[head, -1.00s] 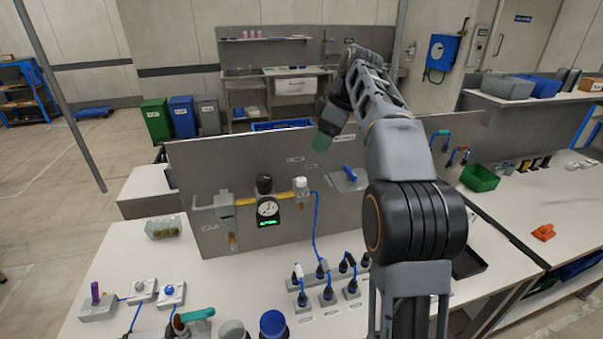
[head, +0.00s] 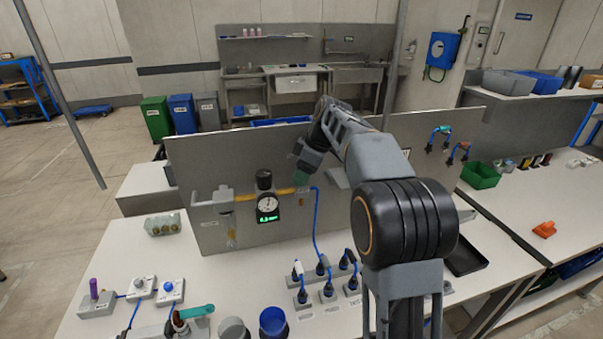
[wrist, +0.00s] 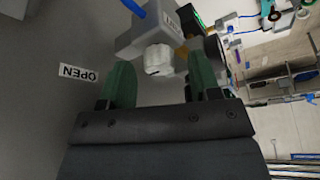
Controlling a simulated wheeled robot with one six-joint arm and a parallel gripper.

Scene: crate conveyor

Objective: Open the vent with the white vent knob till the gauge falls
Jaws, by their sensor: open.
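The white vent knob (wrist: 158,60) shows in the wrist view on the end of a grey valve body (wrist: 147,32). It lies ahead of and between the two green fingers of my gripper (wrist: 160,72), with gaps on both sides and no contact visible. In the head view my gripper (head: 301,178) is at the right end of the yellow pipe and hides the knob. The gauge (head: 267,203) hangs on the panel left of my gripper, with a lit green display; its reading is too small to be sure of.
An "OPEN" label (wrist: 78,73) is on the panel beside the knob. A blue hose (head: 317,225) runs down from the valve. A black knob (head: 264,178) sits above the gauge. Several plugs in sockets (head: 325,280) stand on the bench below.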

